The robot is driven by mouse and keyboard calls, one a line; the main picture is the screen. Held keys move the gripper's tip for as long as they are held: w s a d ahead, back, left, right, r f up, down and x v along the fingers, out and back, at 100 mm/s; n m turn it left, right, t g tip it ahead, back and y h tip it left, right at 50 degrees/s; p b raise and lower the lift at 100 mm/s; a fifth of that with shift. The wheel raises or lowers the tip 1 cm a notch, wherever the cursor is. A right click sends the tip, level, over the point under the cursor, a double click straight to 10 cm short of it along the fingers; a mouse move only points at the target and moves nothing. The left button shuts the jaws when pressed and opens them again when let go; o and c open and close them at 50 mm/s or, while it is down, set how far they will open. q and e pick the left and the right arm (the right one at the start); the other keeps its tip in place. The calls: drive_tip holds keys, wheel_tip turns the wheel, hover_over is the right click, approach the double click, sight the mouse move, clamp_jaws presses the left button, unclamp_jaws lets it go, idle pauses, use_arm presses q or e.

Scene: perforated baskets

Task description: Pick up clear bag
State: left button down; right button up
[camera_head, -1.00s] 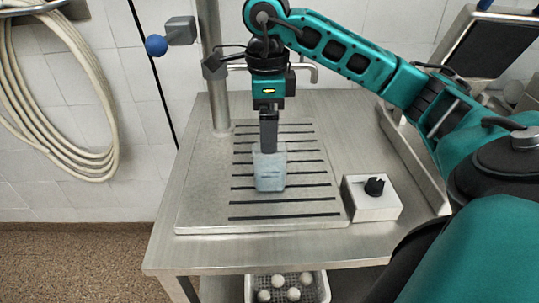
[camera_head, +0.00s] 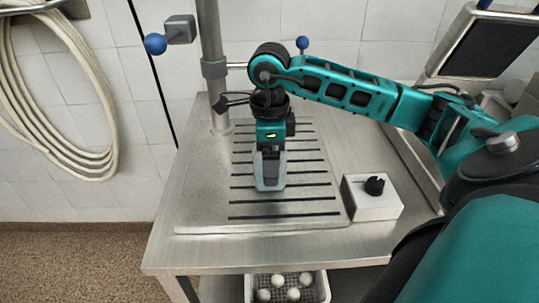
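The clear bag (camera_head: 270,184) is a small, pale bluish, see-through upright packet on the slotted metal plate of the steel table. My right gripper (camera_head: 270,178) comes in from the right and points straight down at the bag, its fingers overlapping the bag's upper part. The fingertips are hard to tell apart from the bag, so I cannot see whether they are closed on it. The bag appears to stand on the plate. My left gripper is not in view.
A white box with a black knob (camera_head: 374,199) sits right of the slotted plate (camera_head: 205,215). A metal post (camera_head: 211,68) rises at the back left. A white perforated basket (camera_head: 249,290) with several pale balls is below the table. The plate's front is clear.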

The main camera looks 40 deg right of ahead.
drive_tip(key=c, duration=1.2)
drive_tip(key=shift+o, duration=0.2)
drive_tip(key=shift+r, duration=0.5)
wheel_tip(320, 180, up, 7)
drive_tip(key=shift+w+r+p, duration=0.1)
drive_tip(key=shift+p, duration=0.3)
wheel_tip(320, 180, up, 12)
drive_tip(key=p, duration=0.2)
